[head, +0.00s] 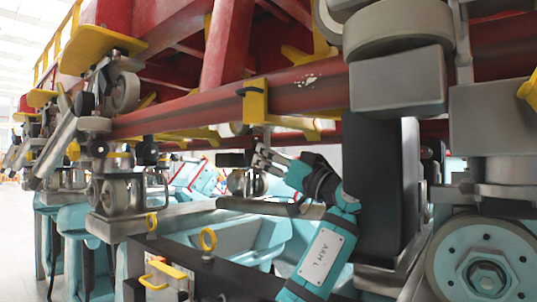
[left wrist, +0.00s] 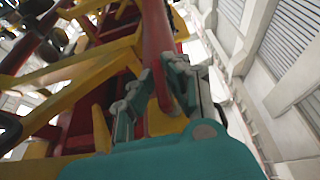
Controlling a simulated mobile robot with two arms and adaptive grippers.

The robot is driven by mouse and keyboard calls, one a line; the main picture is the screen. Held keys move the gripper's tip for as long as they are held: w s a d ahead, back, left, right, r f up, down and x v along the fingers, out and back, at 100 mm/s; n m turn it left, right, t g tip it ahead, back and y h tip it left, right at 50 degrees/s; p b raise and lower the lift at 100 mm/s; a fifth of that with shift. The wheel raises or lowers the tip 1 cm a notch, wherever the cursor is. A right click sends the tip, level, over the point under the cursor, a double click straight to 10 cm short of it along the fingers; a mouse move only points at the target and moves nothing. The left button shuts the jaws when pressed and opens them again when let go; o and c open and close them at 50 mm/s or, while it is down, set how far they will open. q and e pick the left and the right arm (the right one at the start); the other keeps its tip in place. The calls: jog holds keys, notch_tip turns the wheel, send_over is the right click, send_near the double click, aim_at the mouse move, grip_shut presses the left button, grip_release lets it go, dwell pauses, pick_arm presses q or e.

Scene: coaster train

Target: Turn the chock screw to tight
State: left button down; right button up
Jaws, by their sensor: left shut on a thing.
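My left gripper (head: 264,158) is in the middle of the head view, below the red rail, at the end of my teal arm. Its grey fingers point left, next to a small dark part (head: 234,159). In the left wrist view the gripper's fingers (left wrist: 155,95) stand on either side of a red bar (left wrist: 157,45) and a yellow part (left wrist: 166,123). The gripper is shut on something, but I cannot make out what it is. I cannot pick out the chock screw for certain in either view. My right gripper is not in view.
The red rail (head: 200,106) with yellow brackets (head: 255,100) runs overhead. Wheel assemblies (head: 108,195) stand at the left, and a big teal-rimmed wheel (head: 486,270) at the lower right. A dark upright block (head: 381,190) is close right of my arm.

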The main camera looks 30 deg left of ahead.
pick_arm(q)
jog(key=shift+g, duration=0.6)
jog(key=c, duration=1.4)
grip_release()
jog(key=shift+s+a, duration=0.1)
jog(key=shift+o, duration=0.2)
